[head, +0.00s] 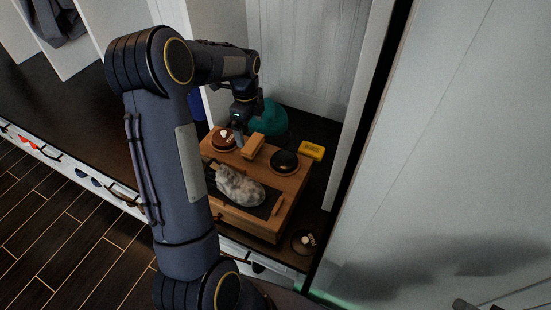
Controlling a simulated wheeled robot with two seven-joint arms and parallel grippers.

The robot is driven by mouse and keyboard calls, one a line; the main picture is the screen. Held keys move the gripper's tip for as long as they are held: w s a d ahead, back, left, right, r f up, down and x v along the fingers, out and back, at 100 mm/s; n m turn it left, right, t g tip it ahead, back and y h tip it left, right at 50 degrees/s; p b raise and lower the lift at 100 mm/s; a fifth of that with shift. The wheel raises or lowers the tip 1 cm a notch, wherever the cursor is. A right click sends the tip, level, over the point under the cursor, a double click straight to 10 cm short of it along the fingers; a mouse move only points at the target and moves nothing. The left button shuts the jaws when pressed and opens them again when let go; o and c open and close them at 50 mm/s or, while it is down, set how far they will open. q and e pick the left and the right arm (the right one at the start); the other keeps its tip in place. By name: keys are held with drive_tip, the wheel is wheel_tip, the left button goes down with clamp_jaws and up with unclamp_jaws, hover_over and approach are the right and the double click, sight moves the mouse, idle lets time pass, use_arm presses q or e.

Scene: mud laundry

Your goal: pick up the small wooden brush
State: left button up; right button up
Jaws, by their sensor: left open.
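A small tan wooden block-shaped piece (253,146), which looks like the small wooden brush, lies at the back of the wooden box top (289,185). My left gripper (239,139) reaches down from above, just left of this piece. Its fingers are small and dark in the view, apart, and hold nothing that I can see. I cannot tell whether a finger touches the piece. My right gripper is not visible.
A round brown tin (222,142), a round black tin (285,162) and a grey fluffy item (240,187) crowd the box top. A yellow box (311,150) and a teal object (269,118) stand behind. A dark round item (304,242) lies right front. White panels (450,140) close off the right.

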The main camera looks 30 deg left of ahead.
sight(253, 142)
use_arm(q)
drive_tip(key=shift+w+d+f, duration=0.15)
drive_tip(key=shift+w+f, duration=0.1)
drive_tip(key=shift+f, duration=0.4)
drive_tip(key=shift+f+m, duration=0.3)
drive_tip(key=shift+f, duration=0.95)
drive_tip(key=f+b, duration=0.1)
drive_tip(key=f, duration=0.4)
drive_tip(key=shift+w+f, duration=0.15)
drive_tip(key=shift+w, duration=0.05)
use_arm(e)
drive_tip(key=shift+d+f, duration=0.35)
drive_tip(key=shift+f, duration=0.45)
use_arm(q)
drive_tip(key=c, duration=0.8)
